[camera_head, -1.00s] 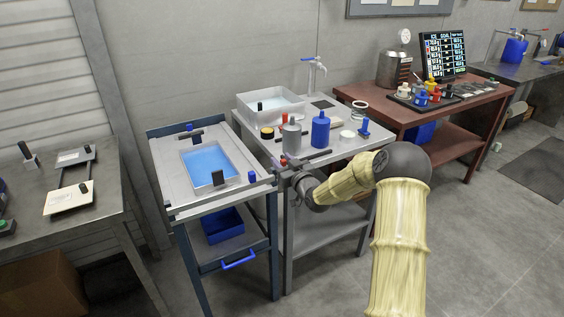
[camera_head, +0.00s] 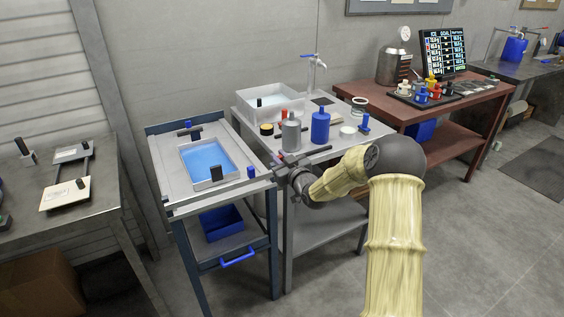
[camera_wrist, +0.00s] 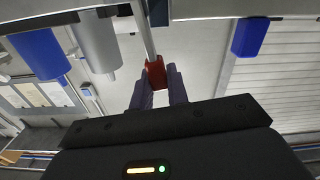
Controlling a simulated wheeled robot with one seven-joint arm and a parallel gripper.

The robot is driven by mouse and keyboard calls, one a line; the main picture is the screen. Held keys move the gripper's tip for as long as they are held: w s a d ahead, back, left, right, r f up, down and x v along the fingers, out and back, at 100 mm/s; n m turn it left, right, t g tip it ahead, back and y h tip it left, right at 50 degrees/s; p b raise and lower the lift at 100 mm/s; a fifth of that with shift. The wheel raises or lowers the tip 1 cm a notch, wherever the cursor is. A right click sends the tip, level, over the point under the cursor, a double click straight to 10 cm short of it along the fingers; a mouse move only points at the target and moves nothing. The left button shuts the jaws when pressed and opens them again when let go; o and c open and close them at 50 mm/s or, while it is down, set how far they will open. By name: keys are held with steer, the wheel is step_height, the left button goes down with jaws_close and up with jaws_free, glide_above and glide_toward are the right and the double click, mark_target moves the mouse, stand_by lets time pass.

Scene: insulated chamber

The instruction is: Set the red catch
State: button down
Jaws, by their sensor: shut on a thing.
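The red catch (camera_wrist: 156,72) is a small red block between my fingertips in the wrist view. My gripper (camera_wrist: 158,84) is shut on it, with one dark finger on each side. In the head view my gripper (camera_head: 282,165) is at the right front corner of the blue-framed cart (camera_head: 183,209), beside the grey bench. The catch is mostly hidden there by the gripper. A blue catch-like block (camera_head: 251,172) stands on the cart's front right rim, and it seems to be the blue block (camera_wrist: 250,37) in the wrist view.
A tray of blue liquid (camera_head: 208,159) sits in the cart top. A grey bottle (camera_head: 291,134) and a blue bottle (camera_head: 320,126) stand on the bench (camera_head: 330,152) close behind my gripper. A blue bin (camera_head: 222,223) is on the lower shelf. The floor in front is clear.

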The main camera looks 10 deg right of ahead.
steer(key=a+n+b, duration=0.1)
steer(key=n+b, duration=0.1)
steer(key=b, duration=0.2)
steer(key=a+f+n+b, duration=0.1)
steer(key=a+n+b, duration=0.1)
steer(key=n+b, duration=0.1)
steer(key=s+a+f+n+b, duration=0.1)
steer(key=n+b, duration=0.2)
steer(key=b, duration=0.2)
steer(key=shift+s+a+f, duration=0.1)
steer(key=shift+a+f, duration=0.05)
steer(key=shift+a, duration=0.05)
steer(key=shift+n, duration=0.3)
steer(key=c, duration=1.4)
jaws_free()
steer(key=shift+o, duration=0.2)
steer(key=shift+f, duration=0.1)
